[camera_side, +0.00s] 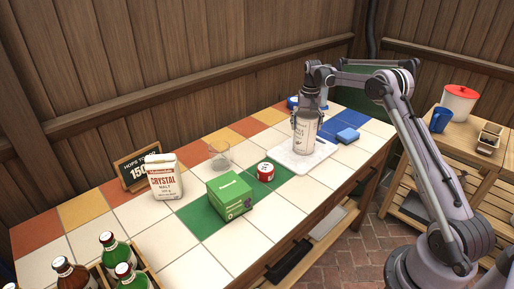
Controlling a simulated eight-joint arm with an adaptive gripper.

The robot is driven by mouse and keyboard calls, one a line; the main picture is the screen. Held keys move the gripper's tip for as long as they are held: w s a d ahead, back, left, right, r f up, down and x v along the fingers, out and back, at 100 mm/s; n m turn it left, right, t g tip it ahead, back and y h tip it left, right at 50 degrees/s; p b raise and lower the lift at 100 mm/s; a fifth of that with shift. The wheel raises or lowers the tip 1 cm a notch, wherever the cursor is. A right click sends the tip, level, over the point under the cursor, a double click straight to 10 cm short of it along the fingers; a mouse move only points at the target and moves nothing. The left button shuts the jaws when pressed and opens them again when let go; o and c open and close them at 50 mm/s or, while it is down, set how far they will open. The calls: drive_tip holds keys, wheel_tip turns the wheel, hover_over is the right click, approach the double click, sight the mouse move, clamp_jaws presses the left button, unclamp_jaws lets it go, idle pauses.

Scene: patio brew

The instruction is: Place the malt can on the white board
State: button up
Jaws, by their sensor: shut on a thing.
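The malt can (305,134) is a tall pale cylinder with dark lettering on its label. It is upright at the white board (289,160), over or on its middle; I cannot tell whether its base touches the board. My gripper (309,111) comes down from above and is shut on the can's upper part. The gripper and wrist hide the can's top. The white board lies flat on the tiled table, and a small dark mark shows on its right part.
Left of the board are a small red can (265,172), a green box (230,196), a clear glass (220,154) and a malt bag (164,177). A bottle crate (150,276) is at front left. Front-right tiles are clear.

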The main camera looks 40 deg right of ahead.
drive_tip(key=o, duration=1.7)
drive_tip(key=shift+f, duration=0.15)
drive_tip(key=shift+o, duration=0.2)
